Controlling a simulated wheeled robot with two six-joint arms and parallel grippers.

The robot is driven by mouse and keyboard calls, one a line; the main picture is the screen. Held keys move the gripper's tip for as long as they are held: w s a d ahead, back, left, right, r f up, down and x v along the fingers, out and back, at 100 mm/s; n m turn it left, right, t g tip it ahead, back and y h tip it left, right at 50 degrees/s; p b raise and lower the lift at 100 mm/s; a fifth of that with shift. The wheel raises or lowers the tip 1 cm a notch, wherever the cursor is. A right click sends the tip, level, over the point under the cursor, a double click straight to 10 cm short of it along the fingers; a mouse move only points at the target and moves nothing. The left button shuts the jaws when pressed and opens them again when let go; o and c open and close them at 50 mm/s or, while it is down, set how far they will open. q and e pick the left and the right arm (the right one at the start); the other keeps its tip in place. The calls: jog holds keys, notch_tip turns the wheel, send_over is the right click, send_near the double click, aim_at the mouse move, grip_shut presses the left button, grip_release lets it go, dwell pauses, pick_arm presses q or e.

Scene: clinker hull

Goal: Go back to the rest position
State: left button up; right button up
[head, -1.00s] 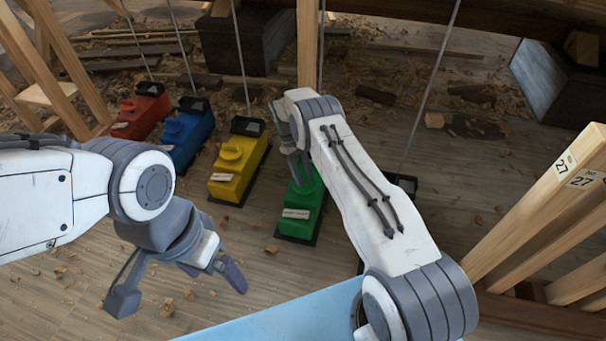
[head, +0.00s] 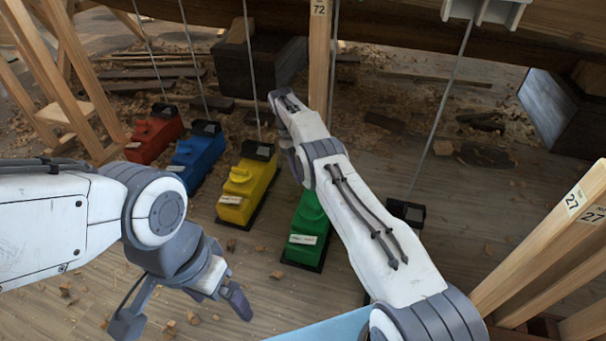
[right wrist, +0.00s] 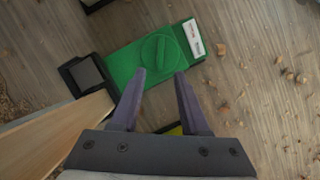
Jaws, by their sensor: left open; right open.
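My left gripper (head: 185,310) is open and empty at the lower left of the head view, above the plank floor and apart from the boxes. My right arm reaches forward across the middle of the head view, its far end near an upright wooden post (head: 318,60); its fingers are hidden there. In the right wrist view my right gripper (right wrist: 161,75) is open, with nothing between its fingers. Beyond the fingertips lies the green box (right wrist: 140,62) with a round raised top and a white label. The green box also shows beside the right arm in the head view (head: 308,232).
Red (head: 154,134), blue (head: 197,155) and yellow (head: 247,186) boxes stand left of the green one, with thin rods rising near them. Timber marked 27 (head: 540,240) slants at the right. A white bracket (head: 485,10) hangs at the top. Wood chips litter the floor.

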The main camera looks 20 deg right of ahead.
dwell(0.4)
jog(key=a+r+n+t+p, duration=0.1)
jog(key=a+r+p, duration=0.1)
jog(key=a+r, duration=0.35)
jog(key=a+r+p, duration=0.2)
jog(key=a+r, duration=0.1)
jog(key=r, duration=0.5)
jog(key=s+a+r+t+p, duration=0.1)
jog(key=s+a+r+p, duration=0.2)
jog(key=s+a+r, duration=0.3)
jog(key=s+a+r+t+p, duration=0.1)
jog(key=s+a+r+p, duration=0.15)
jog(key=s+r, duration=0.4)
jog(key=s+a+r+n+y+p, duration=0.1)
jog(key=s+a+r+y+p, duration=0.15)
jog(key=s+r, duration=0.7)
jog(key=s+d+t+p, duration=0.1)
jog(key=s+d+p, duration=0.15)
jog(key=s, duration=0.65)
jog(key=s+d+p, duration=0.1)
jog(key=s+p, duration=0.2)
jog(key=s, duration=0.7)
notch_tip(320, 180, up, 38)
jog(key=p, duration=3.7)
jog(key=shift+w, duration=0.25)
jog(key=shift+d+f, duration=0.1)
